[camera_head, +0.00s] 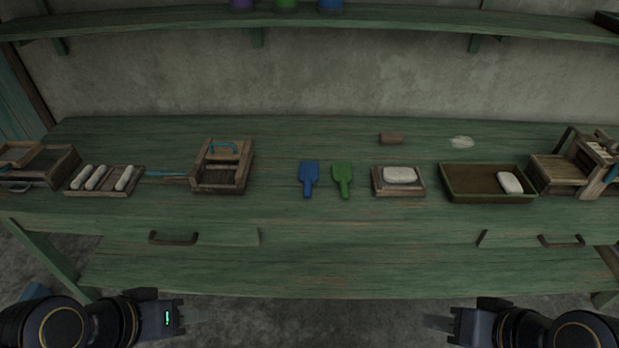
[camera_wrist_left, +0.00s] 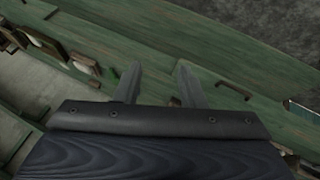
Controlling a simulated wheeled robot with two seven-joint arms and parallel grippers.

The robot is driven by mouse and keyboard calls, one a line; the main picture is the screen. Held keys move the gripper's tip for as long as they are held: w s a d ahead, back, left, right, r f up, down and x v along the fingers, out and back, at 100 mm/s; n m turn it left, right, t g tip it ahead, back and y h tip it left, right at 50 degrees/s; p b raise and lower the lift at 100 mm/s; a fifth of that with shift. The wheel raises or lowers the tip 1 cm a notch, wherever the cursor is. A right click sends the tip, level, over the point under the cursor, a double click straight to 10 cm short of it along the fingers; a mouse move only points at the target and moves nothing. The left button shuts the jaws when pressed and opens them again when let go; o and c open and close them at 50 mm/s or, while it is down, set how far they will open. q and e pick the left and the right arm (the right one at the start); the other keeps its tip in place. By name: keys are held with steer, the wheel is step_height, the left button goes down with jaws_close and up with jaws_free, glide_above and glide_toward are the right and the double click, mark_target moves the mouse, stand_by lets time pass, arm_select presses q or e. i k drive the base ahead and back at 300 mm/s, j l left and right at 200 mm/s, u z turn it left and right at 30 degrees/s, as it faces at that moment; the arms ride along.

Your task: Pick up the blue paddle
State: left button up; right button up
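The blue paddle (camera_head: 309,178) lies flat near the middle of the green table, its handle toward the front edge. A green paddle (camera_head: 343,180) lies just to its right, apart from it. My left gripper (camera_head: 200,315) is low at the left, in front of the table and well short of the paddle. In the left wrist view my left gripper (camera_wrist_left: 158,78) shows two fingers spread apart with nothing between them. My right gripper (camera_head: 437,322) is low at the right, also in front of the table; its fingers are dim and blurred, so their opening is unclear.
A wooden frame box (camera_head: 223,188) with a blue handle stands left of the paddles. A small tray with a white block (camera_head: 399,175) and a green-rimmed tray (camera_head: 487,198) stand to the right. Table (camera_head: 290,222) in front of the paddles is clear; drawer handles (camera_head: 173,238) project below.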

mark_target(308, 172)
steer(key=i+l+z, duration=0.2)
steer(key=i, duration=0.3)
steer(key=i+l+z, duration=0.25)
steer(key=i, duration=0.3)
steer(key=k+j, duration=0.05)
